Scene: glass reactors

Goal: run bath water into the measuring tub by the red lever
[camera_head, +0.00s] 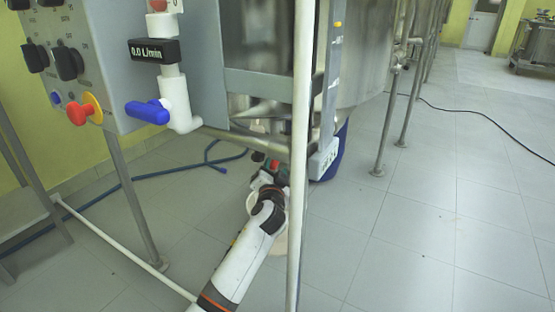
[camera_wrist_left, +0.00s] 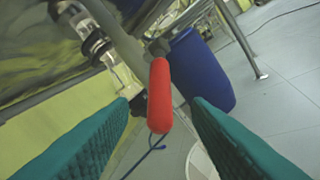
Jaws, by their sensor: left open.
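The red lever (camera_wrist_left: 160,95) hangs down from a valve under the steel vessel in the left wrist view. It lies between the two teal fingers of my open left gripper (camera_wrist_left: 160,108), with gaps on both sides. In the head view my left gripper (camera_head: 268,174) is below the vessel, with a small red part (camera_head: 275,164), probably the lever, at its tip. A pale round rim (camera_wrist_left: 198,162), probably the measuring tub, shows low in the left wrist view, mostly cut off. I cannot see any water running. My right gripper is out of view.
A blue barrel (camera_wrist_left: 200,70) stands behind the lever. A white upright pole (camera_head: 299,130) rises just right of my left arm. A control panel with a blue-handled valve (camera_head: 148,112) is at the upper left. A blue hose (camera_head: 160,172) lies on the floor; the floor at right is mostly clear.

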